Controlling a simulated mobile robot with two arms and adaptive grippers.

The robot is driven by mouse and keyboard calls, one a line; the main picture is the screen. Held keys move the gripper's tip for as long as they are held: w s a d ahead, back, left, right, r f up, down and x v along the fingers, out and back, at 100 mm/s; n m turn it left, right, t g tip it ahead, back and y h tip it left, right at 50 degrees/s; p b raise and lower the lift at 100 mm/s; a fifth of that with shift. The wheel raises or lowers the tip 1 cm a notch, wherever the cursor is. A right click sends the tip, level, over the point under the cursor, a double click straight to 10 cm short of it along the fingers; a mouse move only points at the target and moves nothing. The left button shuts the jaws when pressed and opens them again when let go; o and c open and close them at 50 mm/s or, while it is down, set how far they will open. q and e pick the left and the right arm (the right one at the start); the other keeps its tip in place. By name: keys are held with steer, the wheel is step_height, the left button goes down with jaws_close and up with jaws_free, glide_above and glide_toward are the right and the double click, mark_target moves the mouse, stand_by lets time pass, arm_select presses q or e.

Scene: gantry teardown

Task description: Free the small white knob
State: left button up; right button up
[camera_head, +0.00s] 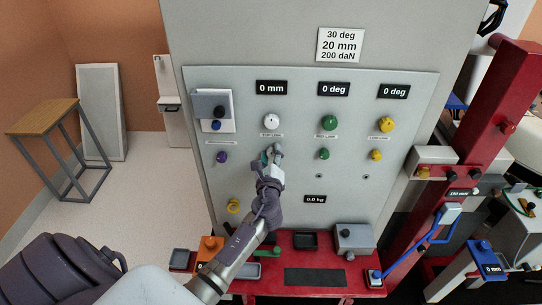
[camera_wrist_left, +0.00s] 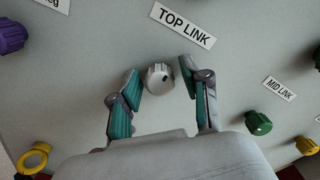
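The small white knob (camera_wrist_left: 160,77) sits on the grey panel below the TOP LINK label (camera_wrist_left: 182,24) in the left wrist view. My left gripper (camera_wrist_left: 162,72) is open, with its two teal-padded fingers on either side of this knob. The left finger is very close to the knob; a gap shows on the right. In the head view my left gripper (camera_head: 271,153) is at the panel below the larger white knob (camera_head: 271,121) and largely hides the small knob. My right gripper is not in view.
The panel (camera_head: 340,215) also carries a small purple knob (camera_head: 222,157), a small green knob (camera_head: 323,154), a small yellow knob (camera_head: 376,155) and a yellow ring (camera_head: 233,206). A red bench (camera_head: 300,264) with trays stands below. A red post (camera_head: 490,120) rises at the right.

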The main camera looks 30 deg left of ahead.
arm_select(q)
steer(key=shift+s+d+f, duration=0.1)
steer(key=shift+f, duration=0.05)
steer(key=shift+s+d, duration=0.2)
steer(key=shift+s, duration=0.05)
steer(key=v, duration=1.1)
steer(key=shift+s+a, duration=0.1)
